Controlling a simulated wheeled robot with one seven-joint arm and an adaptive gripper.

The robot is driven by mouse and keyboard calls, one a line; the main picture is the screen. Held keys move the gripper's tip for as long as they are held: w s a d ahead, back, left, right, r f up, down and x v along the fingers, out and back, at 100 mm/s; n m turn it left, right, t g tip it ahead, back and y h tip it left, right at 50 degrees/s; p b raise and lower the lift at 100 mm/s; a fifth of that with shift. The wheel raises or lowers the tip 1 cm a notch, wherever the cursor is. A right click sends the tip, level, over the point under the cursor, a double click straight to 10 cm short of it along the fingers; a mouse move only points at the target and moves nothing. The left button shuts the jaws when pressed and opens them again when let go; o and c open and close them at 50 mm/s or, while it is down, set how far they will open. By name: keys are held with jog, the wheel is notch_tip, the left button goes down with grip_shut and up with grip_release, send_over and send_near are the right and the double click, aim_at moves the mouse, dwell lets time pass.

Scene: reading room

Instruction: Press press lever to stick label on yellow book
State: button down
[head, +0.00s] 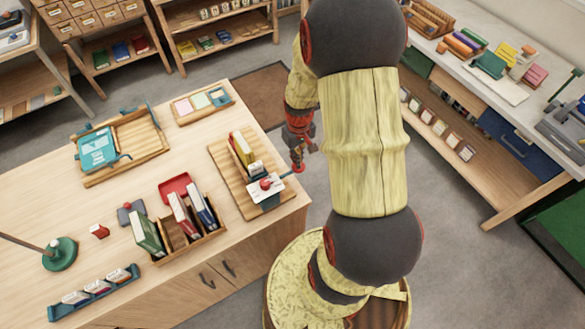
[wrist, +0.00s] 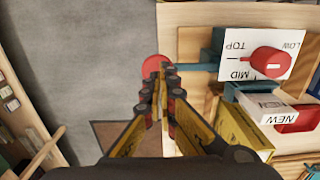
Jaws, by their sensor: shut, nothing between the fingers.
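The label press stands on a wooden board (head: 224,172) at the table's right edge. Its white plate (wrist: 240,45) reads TOP, MID and LOW and carries a red dial (wrist: 268,62). The blue press lever (wrist: 198,68) sticks out sideways past the board and ends in a red knob (wrist: 152,66). The yellow book (wrist: 240,128) stands in the press, and a white piece marked NEW (wrist: 268,105) is beside it. My gripper (wrist: 166,72) is shut and empty, its fingertips at the knob and partly covering it. I cannot tell whether they touch. In the head view my gripper (head: 300,150) is beside the board.
On the table are a book rack (head: 180,238), a tray with a teal device (head: 98,148), a tray of coloured pads (head: 203,103) and a green-based stand (head: 59,254). Open floor lies right of the table. A side bench (head: 480,85) holds more items.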

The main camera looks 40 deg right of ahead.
jog(key=shift+f+b, duration=1.85)
jog(key=shift+f, duration=1.15)
jog(key=shift+r, duration=0.1)
dwell(0.5)
jog(key=shift+r+p, duration=3.4)
jog(key=shift+r, duration=1.1)
jog(key=s+a+r+n+t+b, duration=0.1)
jog(key=s+a+r+t+b, duration=0.1)
jog(key=a+r, duration=0.9)
jog(key=s+a+r+n+t+b, duration=0.1)
jog(key=s+a+r+t+b, duration=0.2)
jog(key=a+r, duration=0.8)
jog(key=s+b, duration=0.2)
jog(key=b, duration=0.1)
jog(key=shift+s+a+r+n+t, duration=0.25)
jog(key=shift+a+r+n+t, duration=0.05)
jog(key=shift+a+r, duration=0.1)
